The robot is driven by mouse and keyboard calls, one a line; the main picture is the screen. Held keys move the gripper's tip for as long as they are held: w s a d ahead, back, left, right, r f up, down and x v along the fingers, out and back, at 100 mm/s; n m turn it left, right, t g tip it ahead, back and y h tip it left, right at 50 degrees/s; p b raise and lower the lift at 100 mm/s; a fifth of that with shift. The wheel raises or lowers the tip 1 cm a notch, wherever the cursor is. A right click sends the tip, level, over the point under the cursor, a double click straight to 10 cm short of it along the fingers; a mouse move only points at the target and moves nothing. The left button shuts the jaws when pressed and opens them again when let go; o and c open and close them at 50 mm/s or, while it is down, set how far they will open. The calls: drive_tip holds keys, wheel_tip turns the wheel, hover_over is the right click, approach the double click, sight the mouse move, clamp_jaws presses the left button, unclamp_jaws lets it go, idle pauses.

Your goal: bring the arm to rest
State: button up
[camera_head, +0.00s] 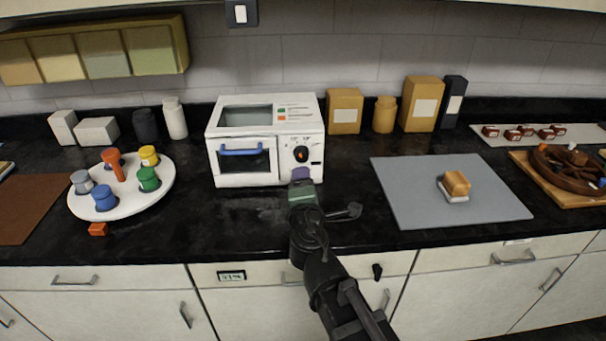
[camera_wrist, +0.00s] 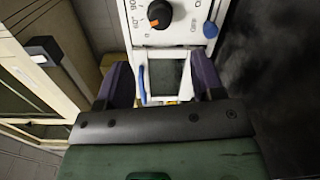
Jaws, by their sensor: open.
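My arm reaches up from the bottom of the head view over the counter (camera_head: 240,225). My gripper (camera_head: 301,174) is just in front of the lower right of a white toy oven (camera_head: 265,110), below its knob. In the wrist view my gripper (camera_wrist: 164,80) has its two purple fingers apart, with the oven's white face (camera_wrist: 165,42) ahead of them. Nothing is seen held between the fingers. I cannot tell whether they touch the oven. The oven's door, with a blue handle (camera_head: 241,152), looks shut.
Left is a round white tray (camera_head: 127,205) with several coloured pots; a small orange block (camera_head: 97,229) lies before it. Right is a grey mat (camera_head: 400,190) with a tan block (camera_head: 456,184) on a small white base. Boxes (camera_head: 345,110) stand behind. The counter left of my gripper is clear.

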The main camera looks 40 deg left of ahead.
idle(0.3)
drive_tip(key=w+d+m+h+p, duration=0.1)
drive_tip(key=w+d+m+h, duration=0.3)
drive_tip(key=d, duration=0.4)
drive_tip(key=w+d+f+m+h+p, duration=0.1)
drive_tip(key=w+d+m+h+p, duration=0.1)
drive_tip(key=w+d+m, duration=0.3)
drive_tip(key=w+d+f+m+h+p, duration=0.1)
drive_tip(key=w+d+m+h, duration=0.3)
drive_tip(key=d, duration=0.8)
drive_tip(key=shift+w+d+m+g+h, duration=0.3)
drive_tip(key=shift+w+m+h, duration=0.1)
drive_tip(key=shift+h, duration=0.4)
drive_tip(key=s+d+f+m+g+h+p, duration=0.1)
drive_tip(key=s+d+f+m+g+p, duration=0.3)
drive_tip(key=d, duration=0.7)
drive_tip(key=s+d+f+m+g+h+p, duration=0.15)
drive_tip(key=d+m+g, duration=0.4)
drive_tip(key=d, duration=0.55)
drive_tip(key=s+d+m+g+y, duration=0.3)
drive_tip(key=s+d+m, duration=0.1)
drive_tip(key=s, duration=0.2)
drive_tip(key=shift+d+r+m+g, duration=0.2)
drive_tip(key=shift+d+m+g, duration=0.15)
drive_tip(key=shift+d, duration=0.05)
